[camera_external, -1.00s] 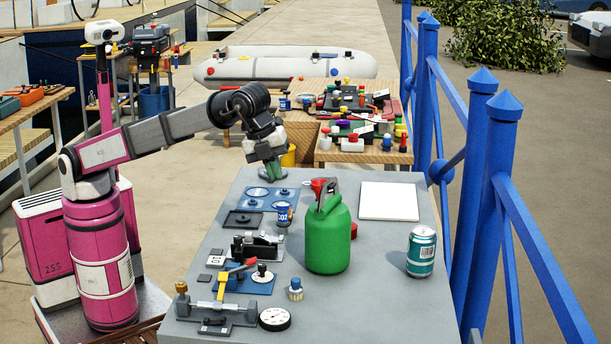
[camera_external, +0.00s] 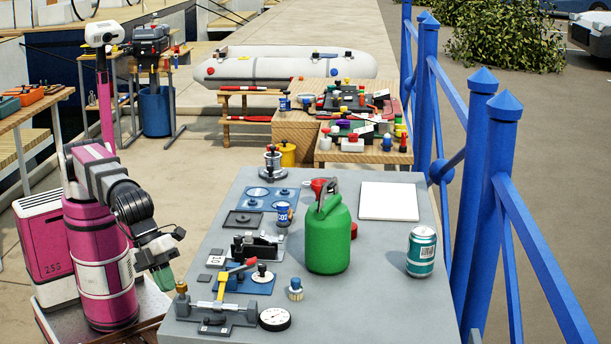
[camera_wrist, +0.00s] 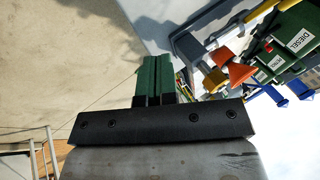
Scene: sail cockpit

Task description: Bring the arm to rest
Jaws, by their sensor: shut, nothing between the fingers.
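My gripper (camera_external: 163,279) hangs low beside the left edge of the grey table (camera_external: 395,290), with the arm folded back close to my pink column. Its green fingers are shut with nothing between them. They also show shut together in the wrist view (camera_wrist: 153,80), pointing over bare ground and the table edge. The gripper is apart from the objects on the table, near the yellow-handled clamp-like device (camera_external: 215,312) at the front left corner.
The table holds a green canister (camera_external: 328,240), a teal can (camera_external: 421,252), a white board (camera_external: 389,201), a blue cup (camera_external: 283,213), a dial (camera_external: 275,319) and a metal-based piece (camera_external: 272,165). Blue railing (camera_external: 480,200) runs along the right. Paving left of the table's far end is clear.

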